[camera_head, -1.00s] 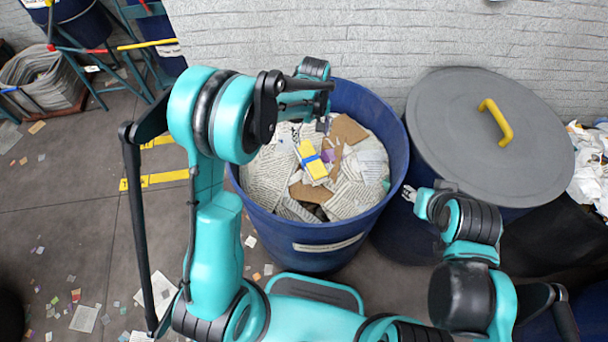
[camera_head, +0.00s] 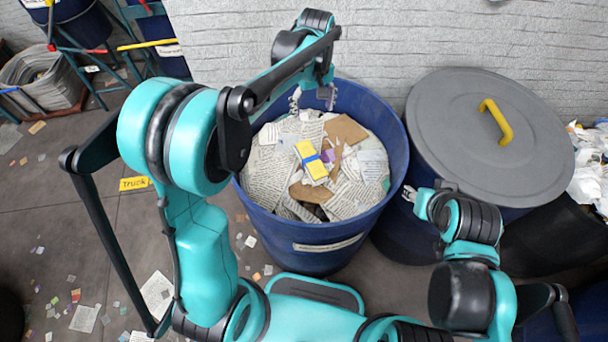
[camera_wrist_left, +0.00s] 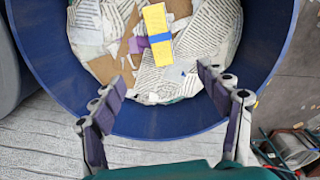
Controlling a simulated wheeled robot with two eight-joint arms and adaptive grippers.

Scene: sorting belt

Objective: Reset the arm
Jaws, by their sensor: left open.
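My left gripper (camera_head: 312,98) hangs over the back rim of the open blue bin in the head view. In the left wrist view the left gripper (camera_wrist_left: 168,82) has its two fingers wide apart with nothing between them. My right gripper (camera_head: 408,194) is small and partly hidden by its wrist, beside the lidded bin; its opening cannot be made out. The open blue bin (camera_head: 328,248) holds newsprint, cardboard scraps and a yellow block (camera_head: 311,160) with a blue band. The yellow block also shows in the left wrist view (camera_wrist_left: 157,28), beyond the fingers.
A second blue bin with a grey lid (camera_head: 450,120) and yellow handle stands at the right. A pale brick wall (camera_head: 380,40) is close behind the bins. A rack (camera_head: 110,50) and a paper-filled container (camera_head: 40,75) are at the far left. Paper scraps litter the floor.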

